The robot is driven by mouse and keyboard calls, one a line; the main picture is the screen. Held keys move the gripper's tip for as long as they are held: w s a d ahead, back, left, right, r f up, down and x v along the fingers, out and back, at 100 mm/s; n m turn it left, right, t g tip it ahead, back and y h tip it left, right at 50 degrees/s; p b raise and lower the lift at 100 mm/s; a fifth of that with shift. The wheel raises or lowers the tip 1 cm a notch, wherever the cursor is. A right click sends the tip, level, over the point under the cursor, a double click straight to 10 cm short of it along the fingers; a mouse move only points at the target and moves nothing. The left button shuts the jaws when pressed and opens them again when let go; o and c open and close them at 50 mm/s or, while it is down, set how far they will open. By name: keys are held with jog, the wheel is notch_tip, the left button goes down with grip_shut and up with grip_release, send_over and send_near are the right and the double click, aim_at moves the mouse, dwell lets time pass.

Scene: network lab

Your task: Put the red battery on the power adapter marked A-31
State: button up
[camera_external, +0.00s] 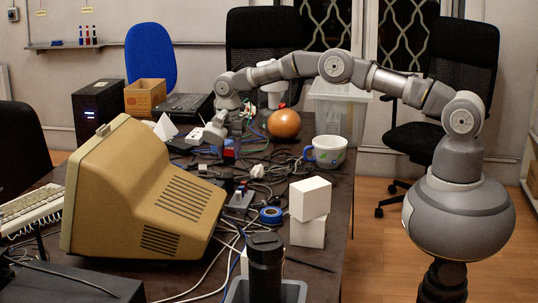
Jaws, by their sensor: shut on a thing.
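My gripper (230,136) points down over the cluttered middle of the table. A dark box-shaped thing with a grey top (241,200), possibly a power adapter, lies among the cables nearer the camera. No marking A-31 can be read at this size.
A tan monitor (150,195) fills the near left of the table (325,255). An orange ball (284,124), a white mug (328,151), stacked white boxes (309,200), blue tape (271,215) and a black bottle (265,262) stand right of the gripper. Loose cables cover the middle.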

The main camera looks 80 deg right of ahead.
jog(key=shift+w+d, duration=0.15)
jog(key=shift+w, duration=0.7)
jog(key=shift+f+b, duration=1.25)
jog(key=shift+f, duration=0.7)
jog(key=o, duration=1.1)
jog(key=shift+r, duration=0.1)
